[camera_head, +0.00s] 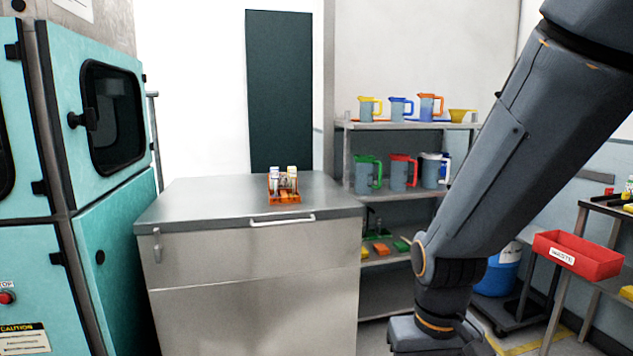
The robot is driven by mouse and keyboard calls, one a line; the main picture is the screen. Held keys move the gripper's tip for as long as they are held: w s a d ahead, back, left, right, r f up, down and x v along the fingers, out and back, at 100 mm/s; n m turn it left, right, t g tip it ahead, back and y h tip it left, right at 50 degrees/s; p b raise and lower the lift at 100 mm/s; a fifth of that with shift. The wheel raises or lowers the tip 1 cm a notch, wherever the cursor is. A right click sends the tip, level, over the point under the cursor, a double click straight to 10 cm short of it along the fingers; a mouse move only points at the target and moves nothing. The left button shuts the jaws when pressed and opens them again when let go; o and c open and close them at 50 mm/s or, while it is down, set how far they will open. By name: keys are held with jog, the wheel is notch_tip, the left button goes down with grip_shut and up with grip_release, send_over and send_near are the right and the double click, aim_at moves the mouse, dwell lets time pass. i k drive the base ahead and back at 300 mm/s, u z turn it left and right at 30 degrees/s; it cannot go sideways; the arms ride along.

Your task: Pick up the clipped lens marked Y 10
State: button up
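A small orange rack (284,196) stands on the steel cabinet's top (225,200), with several light upright items (292,172) in it. They are too small to tell whether one is a clipped lens, and I can read no Y 10 mark. My arm comes down on the right, well apart from the rack, and runs out of the picture at the bottom. My gripper's fingers do not show.
A teal machine (110,190) stands left of the cabinet. Shelves (400,195) with coloured jugs stand behind and right. A red bin (578,255) and a blue drum (498,275) are at the right. Most of the cabinet top is bare.

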aim_at(291, 170)
jog(key=u, duration=0.1)
jog(key=i, duration=1.05)
jog(key=u, duration=0.4)
